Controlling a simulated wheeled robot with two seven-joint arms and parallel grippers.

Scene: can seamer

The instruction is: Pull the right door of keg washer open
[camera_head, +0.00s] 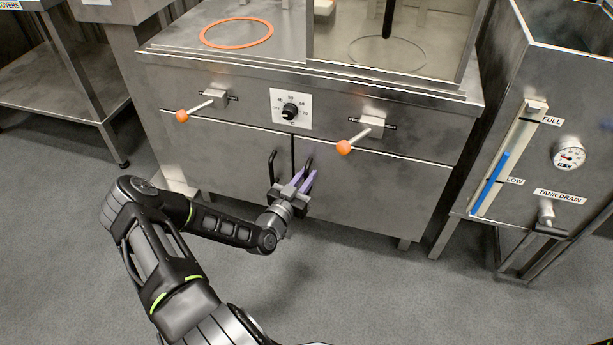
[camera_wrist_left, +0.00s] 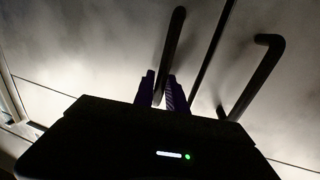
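The keg washer is the steel cabinet with two lower doors. Its right door (camera_head: 375,190) looks closed, level with the left door (camera_head: 225,150). The right door's black bar handle (camera_head: 309,161) stands beside the centre seam; the left door's handle (camera_head: 272,165) is across the seam. My left gripper (camera_head: 306,178) is at the right handle, its purple fingers apart. In the left wrist view, one black handle bar (camera_wrist_left: 173,45) runs down to between the fingertips (camera_wrist_left: 160,85); contact cannot be made out. The other handle (camera_wrist_left: 262,70) is beyond the seam. My right gripper is out of view.
Two orange-tipped levers (camera_head: 344,147) (camera_head: 182,115) and a dial (camera_head: 290,111) jut out above the doors. A tank with a gauge (camera_head: 569,153) stands close on the right, a steel table (camera_head: 50,85) on the left. The grey floor in front is clear.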

